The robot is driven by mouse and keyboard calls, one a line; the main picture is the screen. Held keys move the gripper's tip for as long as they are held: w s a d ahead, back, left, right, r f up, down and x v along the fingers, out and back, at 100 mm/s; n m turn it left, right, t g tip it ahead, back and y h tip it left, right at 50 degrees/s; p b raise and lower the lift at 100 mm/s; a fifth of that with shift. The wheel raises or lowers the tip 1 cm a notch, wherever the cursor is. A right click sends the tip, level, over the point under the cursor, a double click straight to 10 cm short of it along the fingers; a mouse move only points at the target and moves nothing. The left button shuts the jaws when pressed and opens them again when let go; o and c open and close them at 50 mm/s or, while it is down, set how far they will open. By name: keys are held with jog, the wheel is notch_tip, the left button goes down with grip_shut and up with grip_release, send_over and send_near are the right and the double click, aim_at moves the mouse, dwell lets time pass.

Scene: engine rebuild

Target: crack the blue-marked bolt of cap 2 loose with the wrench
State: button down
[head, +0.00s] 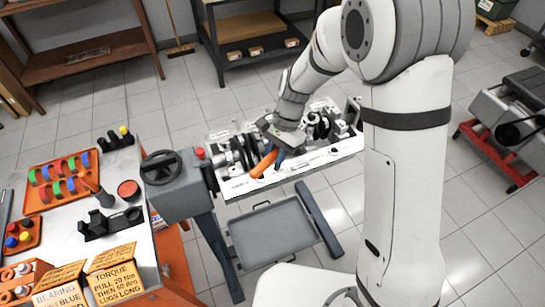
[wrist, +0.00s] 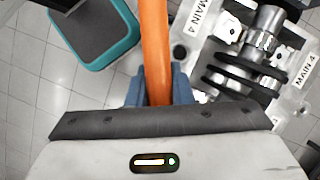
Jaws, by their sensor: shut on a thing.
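My gripper (head: 280,150) is shut on the orange handle of the wrench (head: 263,164), over the engine block (head: 318,158) on its stand. In the wrist view the orange wrench handle (wrist: 155,45) runs up out of the frame between the blue fingers of my gripper (wrist: 158,88). The wrench's working end is out of that view, and I cannot make it out in the head view. The engine block (wrist: 205,55) also shows there, with a crankshaft (wrist: 262,45) and "MAIN 4" labels. I cannot pick out cap 2 or its blue-marked bolt in either view.
The stand's grey gearbox with a black handwheel (head: 161,166) is left of the block. A grey tray (head: 270,237) sits low below it. A parts table (head: 70,225) with an orange tray (head: 62,205) stands at the left. A red-framed stand (head: 497,155) is at the right.

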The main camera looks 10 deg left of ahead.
jog(key=shift+f+b, duration=0.75)
jog(key=shift+f, duration=0.3)
dwell(0.9)
jog(key=shift+d, duration=0.1)
jog(key=shift+s+d+n, duration=0.4)
jog(key=shift+d+n, duration=0.2)
jog(key=shift+d, duration=0.05)
jog(key=shift+d+h, duration=0.2)
jog(key=shift+h, duration=0.1)
dwell(0.3)
jog(key=shift+s+d+n, duration=0.3)
jog(key=shift+d+n, duration=0.3)
jog(key=shift+d, duration=0.15)
jog(key=shift+s+d+n+g+h, duration=0.2)
jog(key=shift+d+n+g+h, duration=0.1)
jog(key=shift+d+n, duration=0.3)
jog(key=shift+d, duration=0.1)
dwell(0.3)
jog(key=shift+d, duration=0.1)
